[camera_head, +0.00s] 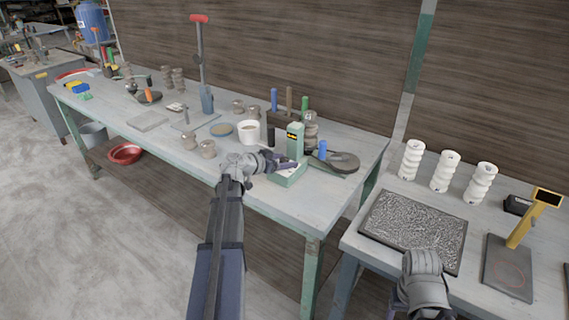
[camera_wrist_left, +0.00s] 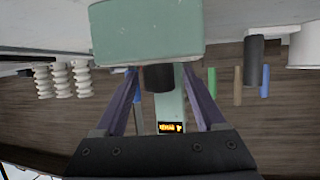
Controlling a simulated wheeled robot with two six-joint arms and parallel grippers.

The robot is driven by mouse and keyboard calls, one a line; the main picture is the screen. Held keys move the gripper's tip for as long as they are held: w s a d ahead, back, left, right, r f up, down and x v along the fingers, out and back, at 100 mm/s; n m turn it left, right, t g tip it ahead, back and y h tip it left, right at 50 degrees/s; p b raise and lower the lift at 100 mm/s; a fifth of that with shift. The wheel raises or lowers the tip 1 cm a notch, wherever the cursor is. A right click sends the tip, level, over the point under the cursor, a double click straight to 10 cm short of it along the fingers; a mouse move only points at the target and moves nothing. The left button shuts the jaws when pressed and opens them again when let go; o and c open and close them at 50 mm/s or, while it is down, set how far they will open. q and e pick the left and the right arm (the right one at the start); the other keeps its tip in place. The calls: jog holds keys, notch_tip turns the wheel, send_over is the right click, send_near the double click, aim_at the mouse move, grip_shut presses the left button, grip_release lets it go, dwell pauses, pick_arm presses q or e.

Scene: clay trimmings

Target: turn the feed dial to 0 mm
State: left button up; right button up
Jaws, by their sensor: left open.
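The green feed device stands on the long bench, with a pale green base (camera_head: 289,175) and an upright column (camera_head: 295,139) bearing a small display with yellow characters (camera_wrist_left: 171,127), too small to read. In the left wrist view, which looks upside down, a dark round dial (camera_wrist_left: 158,78) sticks out from the device. My left gripper (camera_head: 287,164) is at the device, its purple fingers (camera_wrist_left: 161,70) open, one on each side of the dial with gaps between. The dial is hidden by the gripper in the head view. My right wrist (camera_head: 425,275) shows low right; its fingers cannot be made out.
A white cup (camera_head: 249,132) stands left of the device. A dark round pan-like item (camera_head: 340,162) and a blue cylinder (camera_head: 323,150) are close on its right. The right table holds a speckled tray (camera_head: 375,229), white ribbed pieces (camera_head: 445,172) and a yellow-posted scale (camera_head: 524,222).

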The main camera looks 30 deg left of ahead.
pick_arm(q)
grip_shut()
dwell(0.7)
